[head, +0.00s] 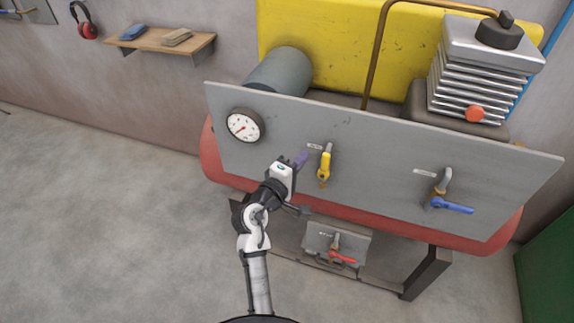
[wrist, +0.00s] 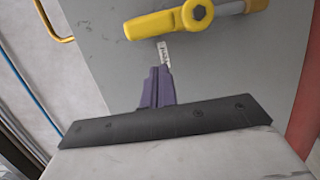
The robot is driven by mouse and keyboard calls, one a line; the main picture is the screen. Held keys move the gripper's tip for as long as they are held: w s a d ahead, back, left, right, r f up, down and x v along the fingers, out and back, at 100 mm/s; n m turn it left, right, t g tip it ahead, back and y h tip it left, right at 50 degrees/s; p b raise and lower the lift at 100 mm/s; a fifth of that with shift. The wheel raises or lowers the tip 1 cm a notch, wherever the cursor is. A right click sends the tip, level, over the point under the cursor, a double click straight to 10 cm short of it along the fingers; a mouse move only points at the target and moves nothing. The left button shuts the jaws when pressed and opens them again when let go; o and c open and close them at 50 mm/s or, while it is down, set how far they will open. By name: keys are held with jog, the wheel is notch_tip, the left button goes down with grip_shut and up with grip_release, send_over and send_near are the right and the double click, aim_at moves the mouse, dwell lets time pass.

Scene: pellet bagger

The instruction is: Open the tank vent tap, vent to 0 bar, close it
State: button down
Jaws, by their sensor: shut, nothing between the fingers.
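A yellow-handled tap (head: 324,166) is on the grey panel (head: 380,160), its handle hanging down in line with its spout. In the wrist view the yellow handle (wrist: 165,22) lies just beyond my fingertips, with a small white label between, too small to read surely. My gripper (head: 303,159) is shut and empty, its purple fingers just left of the yellow tap, apart from it; the closed fingers also show in the wrist view (wrist: 160,75). A round white gauge (head: 243,125) is at the panel's left; its reading is too small to tell.
A blue-handled tap (head: 452,206), handle crosswise, is at the panel's right. A red-handled tap (head: 342,257) is on a small lower plate. The red tank (head: 217,165) lies behind the panel. A finned compressor (head: 485,70) stands above. The floor at left is clear.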

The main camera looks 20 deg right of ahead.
aim_at(325, 165)
jog(key=shift+s+d+p, duration=0.3)
jog(key=shift+s+d, duration=0.55)
jog(key=shift+d, duration=0.25)
jog(key=shift+d, duration=0.1)
jog(key=shift+s+m, duration=0.1)
jog(key=shift+m, duration=0.3)
